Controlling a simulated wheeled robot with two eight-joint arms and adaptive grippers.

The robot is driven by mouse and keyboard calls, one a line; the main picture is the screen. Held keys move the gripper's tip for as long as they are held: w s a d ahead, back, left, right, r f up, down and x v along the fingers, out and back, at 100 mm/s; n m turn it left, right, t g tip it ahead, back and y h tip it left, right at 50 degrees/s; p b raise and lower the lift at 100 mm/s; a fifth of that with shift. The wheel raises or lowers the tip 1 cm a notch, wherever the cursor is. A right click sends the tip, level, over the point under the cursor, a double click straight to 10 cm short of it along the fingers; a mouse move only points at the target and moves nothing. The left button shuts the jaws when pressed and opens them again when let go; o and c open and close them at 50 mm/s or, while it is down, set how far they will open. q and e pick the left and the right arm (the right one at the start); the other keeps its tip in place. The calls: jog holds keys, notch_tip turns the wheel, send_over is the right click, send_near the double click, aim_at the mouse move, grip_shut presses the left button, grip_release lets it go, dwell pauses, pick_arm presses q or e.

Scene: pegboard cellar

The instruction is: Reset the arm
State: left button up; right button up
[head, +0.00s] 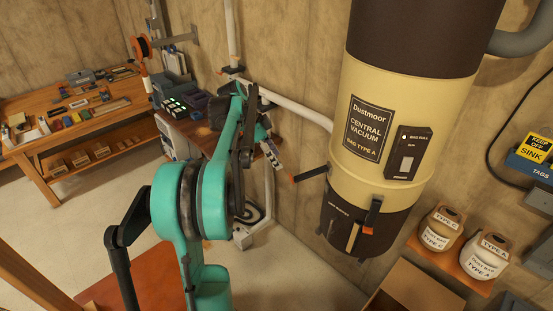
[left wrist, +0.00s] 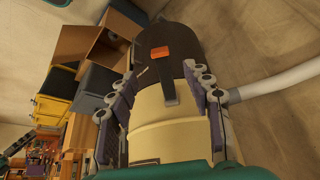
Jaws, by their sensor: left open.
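My left arm, teal and black, reaches up through the middle of the head view. Its gripper (head: 269,148) is to the left of the central vacuum (head: 349,178), apart from it. In the left wrist view the two finger rows stand apart with nothing held between them (left wrist: 160,78); the cream and dark vacuum (left wrist: 158,110) shows beyond them, with an orange-tipped latch (left wrist: 160,52). In the head view a black lever with an orange tip (head: 309,173) sticks out from the vacuum's left side. My right gripper is in neither view.
A wooden workbench (head: 25,105) with tools stands at the back left. A bench with a device with green lights (head: 176,105) is behind my arm. Type C (head: 437,229) and Type A (head: 486,261) bags sit on a shelf at right, above an open cardboard box (head: 415,290).

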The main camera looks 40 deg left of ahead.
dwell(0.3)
pick_arm(q)
jog(key=s+d+f+n+y+b, duration=0.15)
jog(key=d+f+b, duration=0.25)
jog(key=d, duration=0.5)
jog(key=s+d+f+n+y+b, duration=0.1)
jog(key=s+d+f+n+b, duration=0.2)
jog(key=d, duration=0.6)
jog(key=s+d+f+n+t+b, duration=0.3)
jog(key=s+d+f+b, duration=0.7)
jog(key=f, duration=0.7)
jog(key=s+d+y, duration=0.1)
jog(key=s+d, duration=0.1)
jog(key=d, duration=0.2)
jog(key=shift+s+n, duration=0.15)
jog(key=shift+n, duration=0.2)
jog(key=shift+a, duration=0.1)
